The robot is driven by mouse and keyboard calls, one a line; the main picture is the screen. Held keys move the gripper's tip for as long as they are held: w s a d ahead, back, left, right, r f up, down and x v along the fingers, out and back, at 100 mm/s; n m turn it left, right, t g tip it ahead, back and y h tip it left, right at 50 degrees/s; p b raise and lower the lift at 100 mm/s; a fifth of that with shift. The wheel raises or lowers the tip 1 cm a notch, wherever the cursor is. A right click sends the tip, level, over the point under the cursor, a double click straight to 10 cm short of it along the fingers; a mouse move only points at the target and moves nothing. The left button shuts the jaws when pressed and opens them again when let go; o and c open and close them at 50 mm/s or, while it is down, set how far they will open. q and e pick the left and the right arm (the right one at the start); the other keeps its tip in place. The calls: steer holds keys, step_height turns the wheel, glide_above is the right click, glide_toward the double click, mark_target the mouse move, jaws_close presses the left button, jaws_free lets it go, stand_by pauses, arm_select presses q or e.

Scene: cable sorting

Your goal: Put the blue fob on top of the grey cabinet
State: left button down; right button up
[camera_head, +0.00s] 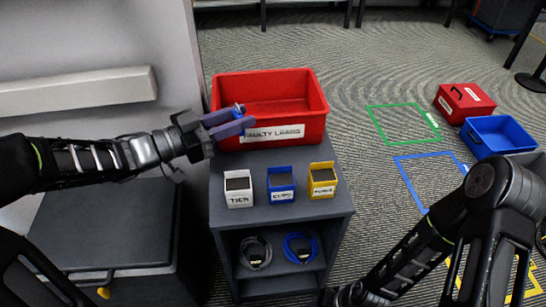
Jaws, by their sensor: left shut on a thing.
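My left gripper (238,125) reaches in from the left and is shut on the blue fob (239,107), a small blue piece mostly hidden by the fingers. It is in front of the left part of the red bin, above the back left of the grey cabinet. The grey cabinet (260,214) stands in the middle, with bare top along its front edge and between the boxes. I cannot tell any contact between the fob and the bin. My right arm comes in from the right, and its fingers do not show.
The red bin (315,122) stands at the back of the cabinet top. White (239,199), blue (281,195) and yellow (323,190) labelled boxes stand in front of it. Cables (301,248) lie on the shelf below. A red case (465,106) and blue bin (497,142) are at right.

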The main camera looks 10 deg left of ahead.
mark_target(242, 167)
arm_select(q)
steer(key=shift+f, duration=0.4)
steer(key=shift+s+r, duration=0.1)
arm_select(e)
steer(key=shift+w+f, duration=0.15)
steer(key=shift+f, duration=0.1)
